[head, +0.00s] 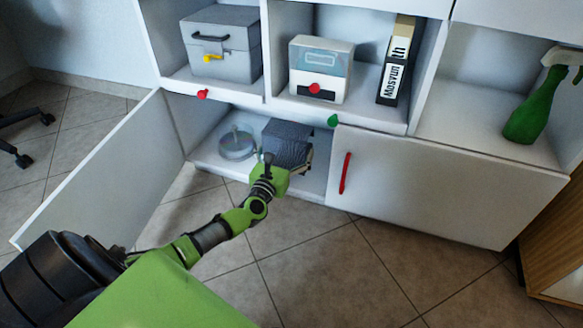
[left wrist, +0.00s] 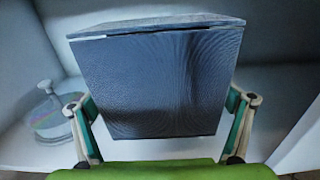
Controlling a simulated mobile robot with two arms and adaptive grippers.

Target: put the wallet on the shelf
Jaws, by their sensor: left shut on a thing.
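The wallet (head: 287,143) is a dark, blocky case with a fine-textured face, inside the open lower compartment. It also fills the middle of the left wrist view (left wrist: 160,85). My left gripper (head: 288,164) is shut on it, with one finger on each side. I cannot tell whether the wallet touches the compartment floor. The white shelf floor (head: 205,156) shows around it. A spindle of discs (head: 238,145) stands just left of the wallet, apart from it; it also shows in the left wrist view (left wrist: 48,112). My right gripper is not in view.
An open door (head: 100,170) stands left of the compartment; a closed door with a red handle (head: 346,173) is right. Above stand a grey box (head: 222,45), a white-blue box (head: 320,70), a binder (head: 396,62) and a green spray bottle (head: 536,105).

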